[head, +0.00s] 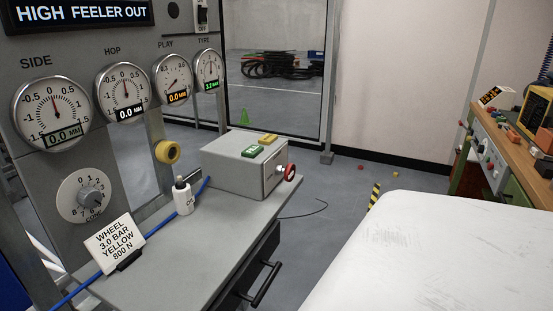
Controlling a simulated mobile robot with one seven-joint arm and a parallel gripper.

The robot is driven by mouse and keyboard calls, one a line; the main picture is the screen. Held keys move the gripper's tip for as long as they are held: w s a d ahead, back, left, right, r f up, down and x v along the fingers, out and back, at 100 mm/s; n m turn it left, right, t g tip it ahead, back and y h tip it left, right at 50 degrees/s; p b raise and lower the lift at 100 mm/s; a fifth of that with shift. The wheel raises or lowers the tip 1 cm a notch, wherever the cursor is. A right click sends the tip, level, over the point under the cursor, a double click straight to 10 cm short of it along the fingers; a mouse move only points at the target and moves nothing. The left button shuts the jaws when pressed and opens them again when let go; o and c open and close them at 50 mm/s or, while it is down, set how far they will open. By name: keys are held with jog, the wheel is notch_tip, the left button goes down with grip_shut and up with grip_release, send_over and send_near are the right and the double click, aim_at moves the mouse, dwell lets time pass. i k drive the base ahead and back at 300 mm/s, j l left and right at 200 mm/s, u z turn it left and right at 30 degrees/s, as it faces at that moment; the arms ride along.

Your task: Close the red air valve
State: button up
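A red ring-shaped part (290,173), which looks like the red air valve, sits on the right end of a grey box (226,166). It is small in the head view, and I cannot tell whether it is open or closed. A blue hose (202,188) runs along the counter from the lower left to the box. My gripper is not in view.
The box stands on a grey counter (185,262) with a black drawer handle (263,285). An oil bottle (182,196) and white sign (114,243) stand left of the box. Gauges (52,112) line the panel behind. A workbench (510,148) is at right.

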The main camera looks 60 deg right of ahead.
aim_at(289, 172)
jog(key=z, duration=1.4)
jog(key=i+l+z, duration=0.1)
jog(key=z, duration=0.2)
jog(key=i+l+z, duration=0.1)
jog(key=z, duration=0.25)
jog(key=l, duration=0.1)
